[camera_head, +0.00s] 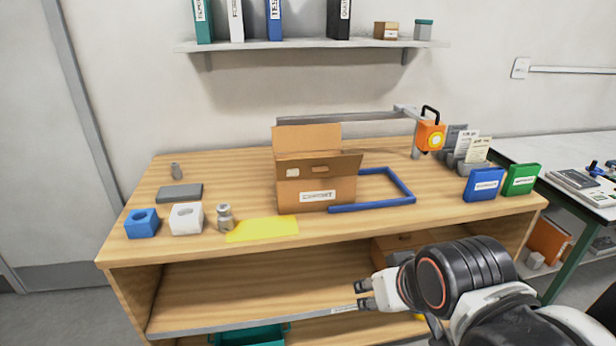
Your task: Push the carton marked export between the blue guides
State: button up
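The carton (315,194) is an open brown box with raised flaps and a white label on its front that seems to read EXPORT. It stands upright on the wooden table. The blue guides (372,206) form a rail frame on the tabletop just right of the carton, with a front rail, a right end and a back rail. The carton hides the frame's left part, so I cannot tell how far it reaches between the rails. My gripper (359,297) is low in front of the table, below the tabletop edge and apart from the carton. Its small fingers seem apart, with nothing visible between them.
A yellow sheet (262,229), a metal weight (225,217) and white and blue blocks (186,219) lie left of the carton. An orange device (430,135) hangs from an arm behind the guides. Blue and green binders (484,184) stand at right. A lower shelf (250,290) is below.

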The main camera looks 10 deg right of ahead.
aim_at(310, 195)
jog(key=i+u, duration=0.4)
jog(key=i, duration=0.7)
jog(key=i+l, duration=0.35)
jog(key=l+z, duration=0.05)
